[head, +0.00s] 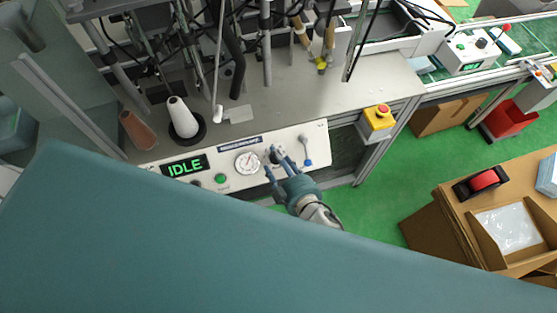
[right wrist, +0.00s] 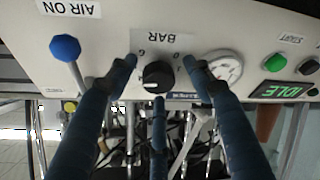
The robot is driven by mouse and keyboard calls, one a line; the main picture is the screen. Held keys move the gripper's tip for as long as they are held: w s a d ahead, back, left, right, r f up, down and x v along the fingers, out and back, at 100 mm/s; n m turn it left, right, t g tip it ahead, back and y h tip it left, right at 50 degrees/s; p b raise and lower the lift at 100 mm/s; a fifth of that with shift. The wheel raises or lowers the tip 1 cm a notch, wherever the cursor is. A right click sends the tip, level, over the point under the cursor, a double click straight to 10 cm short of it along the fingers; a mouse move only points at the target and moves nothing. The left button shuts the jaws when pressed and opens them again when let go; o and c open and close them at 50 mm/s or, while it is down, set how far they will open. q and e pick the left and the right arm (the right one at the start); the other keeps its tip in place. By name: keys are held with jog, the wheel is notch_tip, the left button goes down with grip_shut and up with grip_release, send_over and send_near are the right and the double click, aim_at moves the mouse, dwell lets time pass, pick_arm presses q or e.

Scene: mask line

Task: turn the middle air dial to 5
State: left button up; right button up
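The middle air dial is a round black knob (right wrist: 157,75) on the white control panel, under a label reading BAR upside down in the right wrist view. In the head view the dial is partly hidden by my fingers. My right gripper (right wrist: 158,68) has its three blue fingers spread around the knob, with visible gaps between fingertips and knob. The gripper also shows in the head view (head: 278,163) at the panel. The dial's scale digits are too small to read surely. My left gripper is not in view.
A round white gauge (head: 247,162) sits beside the dial. A green button (head: 220,178) and a display reading IDLE (head: 185,168) are farther left. A blue-knobbed lever (right wrist: 65,48) labelled AIR ON is on the dial's other side. A yellow box with a red button (head: 379,117) stands right.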

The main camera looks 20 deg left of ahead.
jog(key=v, duration=1.2)
dwell(0.4)
